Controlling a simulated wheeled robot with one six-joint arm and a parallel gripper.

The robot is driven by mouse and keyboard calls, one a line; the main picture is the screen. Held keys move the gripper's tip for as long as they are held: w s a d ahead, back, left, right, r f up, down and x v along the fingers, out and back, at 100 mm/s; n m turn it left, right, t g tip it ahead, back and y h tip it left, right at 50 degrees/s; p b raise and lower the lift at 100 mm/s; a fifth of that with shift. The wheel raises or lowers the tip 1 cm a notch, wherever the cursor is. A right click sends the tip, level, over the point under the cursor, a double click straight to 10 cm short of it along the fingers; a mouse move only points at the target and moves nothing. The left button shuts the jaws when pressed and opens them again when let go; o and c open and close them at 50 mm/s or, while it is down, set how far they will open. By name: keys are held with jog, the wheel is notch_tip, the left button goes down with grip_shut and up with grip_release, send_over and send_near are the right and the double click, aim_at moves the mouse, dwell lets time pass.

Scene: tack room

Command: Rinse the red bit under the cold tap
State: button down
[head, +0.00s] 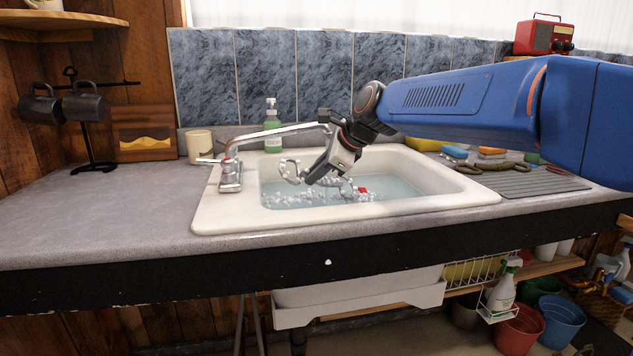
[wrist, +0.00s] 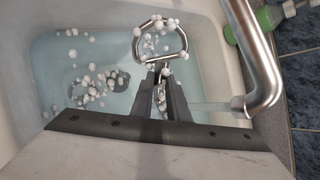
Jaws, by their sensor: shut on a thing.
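My gripper (head: 312,180) is over the sink, shut on a bit. The bit's grey metal ring (wrist: 160,42) sticks out beyond the fingertips with white foam beads on it; it also shows in the head view (head: 289,171). The fingers hide the bit's middle, so I cannot tell its colour there. A small red piece (head: 363,190) shows at the water right of my gripper; I cannot tell which bit it belongs to. The tap (head: 230,175) has its spout end (wrist: 250,106) beside my gripper. A pale streak by the spout looks like running water.
The white sink (head: 215,215) holds bluish water with foam; another foamy ring-shaped thing (wrist: 88,84) lies in it. A green soap bottle (head: 272,130) stands behind. A grey ridged mat (head: 525,184) lies at right. The left counter (head: 100,210) is clear.

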jog(key=shift+s+a, duration=0.2)
jog(key=shift+a, duration=0.5)
jog(key=shift+s+a, duration=0.2)
jog(key=shift+a, duration=0.5)
jog(key=shift+w+d, duration=0.3)
jog(key=shift+w, duration=0.25)
jog(key=shift+w+d, duration=0.3)
jog(key=shift+w, duration=0.25)
dwell(0.4)
jog(key=shift+s+d, duration=0.25)
jog(key=shift+s, duration=0.65)
jog(key=shift+s+d, duration=0.25)
jog(key=shift+s, duration=0.6)
jog(key=shift+w+a, duration=0.25)
jog(key=shift+w, duration=0.65)
dwell(0.7)
dwell(0.3)
jog(key=s+d, duration=0.4)
jog(key=d, duration=0.4)
jog(key=shift+s+d, duration=0.35)
jog(key=shift+s, duration=0.05)
